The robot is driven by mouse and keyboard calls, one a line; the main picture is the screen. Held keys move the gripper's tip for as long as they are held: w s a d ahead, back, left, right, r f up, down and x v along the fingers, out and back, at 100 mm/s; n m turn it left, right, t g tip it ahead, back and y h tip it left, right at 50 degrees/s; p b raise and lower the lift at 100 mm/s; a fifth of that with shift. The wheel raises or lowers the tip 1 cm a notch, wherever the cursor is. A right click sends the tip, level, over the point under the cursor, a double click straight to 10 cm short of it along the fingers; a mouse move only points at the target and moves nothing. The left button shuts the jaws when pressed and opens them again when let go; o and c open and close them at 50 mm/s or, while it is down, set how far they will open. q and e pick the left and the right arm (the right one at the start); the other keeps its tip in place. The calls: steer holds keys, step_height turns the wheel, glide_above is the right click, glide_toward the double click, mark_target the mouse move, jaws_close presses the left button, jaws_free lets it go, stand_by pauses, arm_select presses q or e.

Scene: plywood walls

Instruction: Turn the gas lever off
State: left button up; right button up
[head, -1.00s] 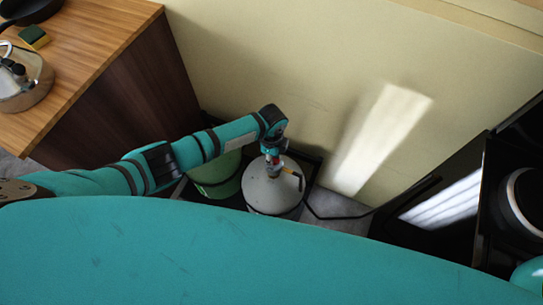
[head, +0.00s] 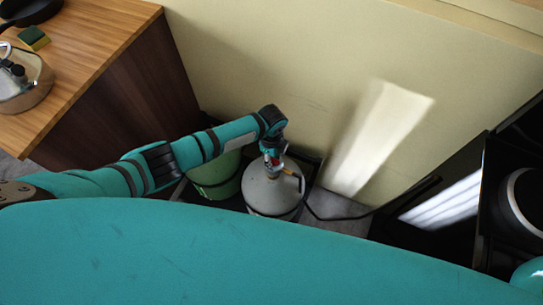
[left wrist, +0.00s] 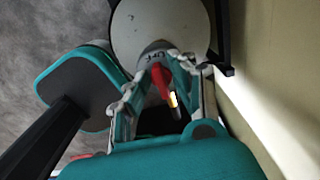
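A grey gas cylinder (head: 272,194) stands on the floor by the wall. In the left wrist view its rounded top (left wrist: 185,25) carries a small label with partly readable lettering. The red gas lever (left wrist: 158,82) is between the fingers of my left gripper (left wrist: 161,68). The two fingers stand apart around the lever; the left finger is very close to it, and contact is unclear. In the head view my left gripper (head: 273,160) points down over the valve and hides most of it. My right gripper is not in view.
A green container (head: 215,178) stands left of the cylinder. A dark hose (head: 335,217) runs right from the valve towards a black appliance (head: 430,225). The wall is close behind.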

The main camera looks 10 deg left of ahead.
arm_select(q)
steer(key=shift+o, duration=0.5)
step_height(320, 180, up, 12)
stand_by(0.3)
stand_by(0.3)
